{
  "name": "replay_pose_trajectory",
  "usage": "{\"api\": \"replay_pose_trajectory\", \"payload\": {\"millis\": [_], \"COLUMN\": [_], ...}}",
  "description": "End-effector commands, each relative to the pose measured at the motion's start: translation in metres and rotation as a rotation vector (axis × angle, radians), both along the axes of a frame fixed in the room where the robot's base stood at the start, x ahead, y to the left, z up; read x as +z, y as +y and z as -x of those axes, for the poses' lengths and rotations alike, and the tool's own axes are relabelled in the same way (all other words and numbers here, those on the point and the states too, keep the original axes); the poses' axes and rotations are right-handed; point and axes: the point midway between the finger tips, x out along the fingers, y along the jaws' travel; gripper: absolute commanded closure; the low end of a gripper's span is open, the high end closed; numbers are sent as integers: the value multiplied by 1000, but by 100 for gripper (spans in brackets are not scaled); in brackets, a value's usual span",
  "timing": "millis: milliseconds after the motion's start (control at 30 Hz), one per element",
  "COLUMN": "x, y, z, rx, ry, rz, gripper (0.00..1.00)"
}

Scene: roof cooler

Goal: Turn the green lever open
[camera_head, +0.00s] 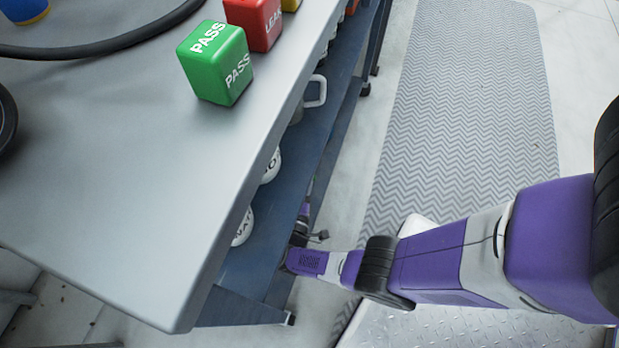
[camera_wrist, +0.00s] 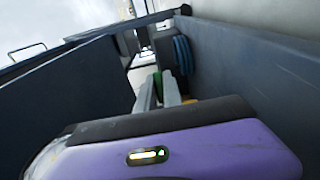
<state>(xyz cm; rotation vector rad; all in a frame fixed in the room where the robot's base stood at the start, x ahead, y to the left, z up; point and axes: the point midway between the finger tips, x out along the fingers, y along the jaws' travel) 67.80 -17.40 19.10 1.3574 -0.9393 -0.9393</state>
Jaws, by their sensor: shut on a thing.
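In the wrist view my gripper (camera_wrist: 160,92) reaches forward between dark walls, with its two pale fingers close together. A narrow green piece, the green lever (camera_wrist: 158,84), shows between the fingertips, and the gripper is shut on it. Most of the lever is hidden by the fingers, so its angle cannot be told. In the head view my arm reaches in low beside the bench, and the gripper end is mostly hidden by my wrist and the shelf edge. The lever does not show there.
A blue coiled thing (camera_wrist: 182,54) is just beyond the fingers, by the right wall (camera_wrist: 250,75). The bench (camera_head: 110,180) carries a green PASS block (camera_head: 215,65) and a red block (camera_head: 254,22). A shelf (camera_head: 325,125) below holds white items. A patterned mat (camera_head: 460,120) lies clear.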

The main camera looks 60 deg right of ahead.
Motion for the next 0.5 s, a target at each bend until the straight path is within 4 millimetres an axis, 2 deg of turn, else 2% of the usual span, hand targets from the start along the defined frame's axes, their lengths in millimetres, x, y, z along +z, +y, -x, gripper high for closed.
{"api": "replay_pose_trajectory", "payload": {"millis": [67, 100, 200, 500], "x": [-1, -1, -1, 0], "y": [0, 0, 0, 0], "z": [-1, -1, -1, -1], "rx": [0, 0, 0, 0], "ry": [0, 0, -1, 0], "rz": [-4, -4, -4, -2], "gripper": [100, 87, 68, 67]}}
